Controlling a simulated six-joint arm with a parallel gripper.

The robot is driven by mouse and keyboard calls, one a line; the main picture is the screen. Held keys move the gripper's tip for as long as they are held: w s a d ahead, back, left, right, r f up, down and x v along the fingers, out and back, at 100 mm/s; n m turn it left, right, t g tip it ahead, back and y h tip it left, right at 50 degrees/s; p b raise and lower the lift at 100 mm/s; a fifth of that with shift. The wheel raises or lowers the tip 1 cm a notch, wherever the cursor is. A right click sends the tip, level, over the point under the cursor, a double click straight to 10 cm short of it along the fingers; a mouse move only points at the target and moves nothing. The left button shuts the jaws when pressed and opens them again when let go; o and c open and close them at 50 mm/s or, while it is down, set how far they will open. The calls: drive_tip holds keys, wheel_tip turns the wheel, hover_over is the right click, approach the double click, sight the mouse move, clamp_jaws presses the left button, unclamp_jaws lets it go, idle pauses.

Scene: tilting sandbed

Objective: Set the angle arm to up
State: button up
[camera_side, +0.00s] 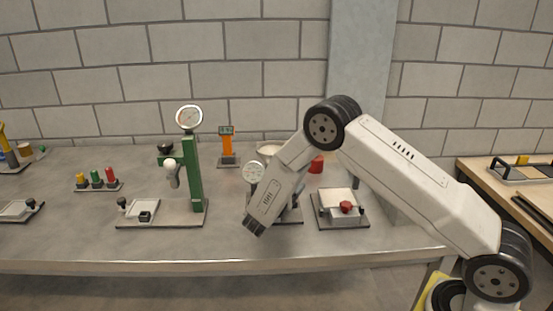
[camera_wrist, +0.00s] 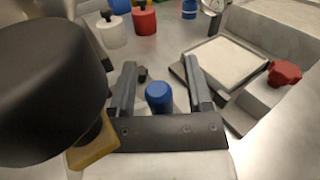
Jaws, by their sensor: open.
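A tilting bed with a pale square top (camera_side: 337,200) stands on a grey base at the right of the bench. A red knob (camera_side: 346,207) is at its front. In the wrist view the bed (camera_wrist: 222,60) and red knob (camera_wrist: 284,73) are to the right of my gripper. I cannot make out for certain which part is the angle arm. My gripper (camera_side: 254,226) points down in front of a gauge device, left of the bed. In the wrist view its jaws (camera_wrist: 163,80) are apart, with a blue cylinder (camera_wrist: 159,97) showing between them; contact is unclear.
The gauge device (camera_side: 253,174) is partly hidden behind my gripper. A green press stand (camera_side: 194,175) is to the left. A large dark rounded shape (camera_wrist: 45,90) fills the left of the wrist view. Bare bench lies in front of the devices.

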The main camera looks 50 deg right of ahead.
drive_tip(key=shift+c, duration=0.3)
clamp_jaws()
idle(1.2)
